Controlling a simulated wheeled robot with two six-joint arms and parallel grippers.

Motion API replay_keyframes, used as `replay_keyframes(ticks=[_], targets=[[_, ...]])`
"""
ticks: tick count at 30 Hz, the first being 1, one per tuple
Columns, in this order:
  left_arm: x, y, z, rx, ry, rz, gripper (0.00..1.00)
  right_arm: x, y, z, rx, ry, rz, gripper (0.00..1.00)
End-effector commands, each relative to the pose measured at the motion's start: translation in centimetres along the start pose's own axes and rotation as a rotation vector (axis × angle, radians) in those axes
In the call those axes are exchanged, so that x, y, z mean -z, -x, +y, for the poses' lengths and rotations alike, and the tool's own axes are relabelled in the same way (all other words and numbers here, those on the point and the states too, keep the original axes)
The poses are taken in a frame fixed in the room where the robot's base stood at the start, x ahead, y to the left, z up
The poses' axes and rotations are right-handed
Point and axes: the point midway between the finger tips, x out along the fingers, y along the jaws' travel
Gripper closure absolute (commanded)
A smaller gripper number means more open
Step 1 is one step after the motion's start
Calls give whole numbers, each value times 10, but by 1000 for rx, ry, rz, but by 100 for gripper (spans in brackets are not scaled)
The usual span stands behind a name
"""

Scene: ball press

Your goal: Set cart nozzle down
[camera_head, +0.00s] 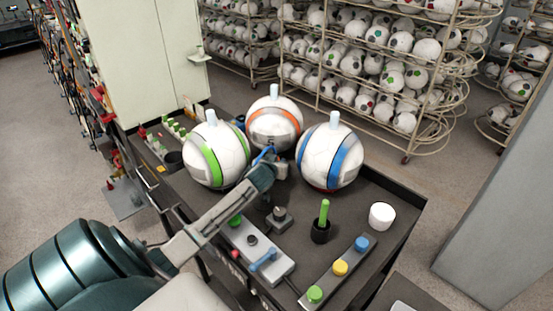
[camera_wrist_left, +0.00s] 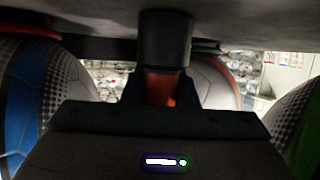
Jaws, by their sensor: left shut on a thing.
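My left gripper (camera_head: 268,165) reaches in from the left, low over the cart, among the three balls. It is shut on a dark nozzle, which its fingers mostly hide in the head view. In the left wrist view the nozzle (camera_wrist_left: 165,40) is a black cylinder held between the dark fingers. The orange-striped ball (camera_head: 275,122) is just behind the gripper, the green-striped ball (camera_head: 215,152) to its left and the blue-striped ball (camera_head: 330,155) to its right. I cannot tell whether the nozzle touches the cart. My right gripper is not in view.
The dark cart top (camera_head: 385,188) carries a grey control box (camera_head: 262,258), a small grey stand (camera_head: 279,218), a black cup with a green stick (camera_head: 322,228), a white cup (camera_head: 382,215) and a button strip (camera_head: 340,268). Ball racks (camera_head: 380,60) stand behind.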

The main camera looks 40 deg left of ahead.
Motion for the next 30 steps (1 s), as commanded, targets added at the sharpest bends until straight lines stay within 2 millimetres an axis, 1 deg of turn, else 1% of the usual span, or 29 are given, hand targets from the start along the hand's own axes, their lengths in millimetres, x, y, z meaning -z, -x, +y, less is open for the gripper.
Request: replay_keyframes(ticks=[5,9,10,12,13,20,23,24,26,30], targets=[[-1,0,0,0,0,1,99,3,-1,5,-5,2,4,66],[-5,-2,0,0,0,0,99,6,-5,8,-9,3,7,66],[-4,-1,0,0,0,0,68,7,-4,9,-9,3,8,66],[-4,-1,0,0,0,0,54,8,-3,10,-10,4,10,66],[-4,-1,0,0,0,0,52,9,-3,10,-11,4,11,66],[-3,-1,0,0,0,0,52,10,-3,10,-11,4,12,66],[1,0,0,0,0,1,52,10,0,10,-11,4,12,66],[-1,2,0,0,-1,0,52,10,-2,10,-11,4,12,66],[-2,7,0,0,-2,1,52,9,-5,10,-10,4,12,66],[-3,26,0,-1,-4,2,52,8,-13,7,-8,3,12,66]])
